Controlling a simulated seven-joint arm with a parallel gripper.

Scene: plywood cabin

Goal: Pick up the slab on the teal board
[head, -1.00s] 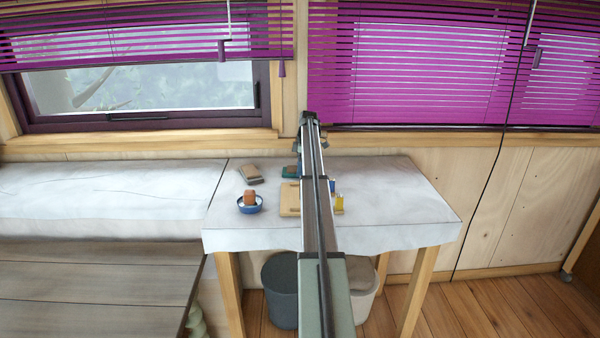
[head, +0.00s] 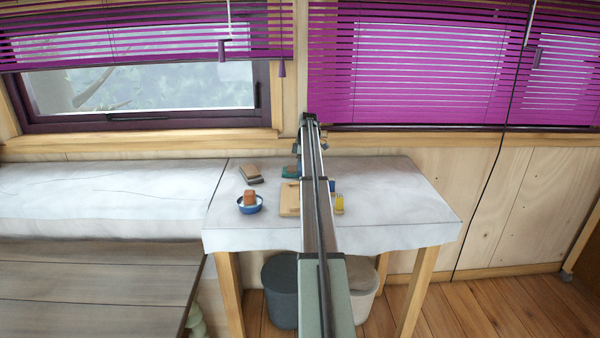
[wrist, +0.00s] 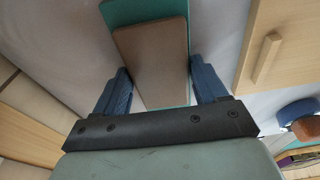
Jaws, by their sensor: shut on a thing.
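The slab (wrist: 155,55) is a flat brown block over the teal board (wrist: 145,9) in the wrist view. My gripper (wrist: 160,70) has its two blue fingers on either side of the slab and is shut on it. I cannot tell whether the slab touches the board or is slightly above it. In the head view the teal board (head: 289,172) shows at the back of the white-covered table, left of my arm. My gripper (head: 298,166) is mostly hidden behind my arm there, and the slab is hidden or too small to tell.
A wooden board (head: 288,206) lies nearer on the table (head: 400,205). A blue bowl (head: 250,208) with an orange-brown block (head: 249,197) stands left of it. Brown and grey blocks (head: 250,173) lie back left. A yellow item (head: 339,204) stands right of my arm. The table's right side is clear.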

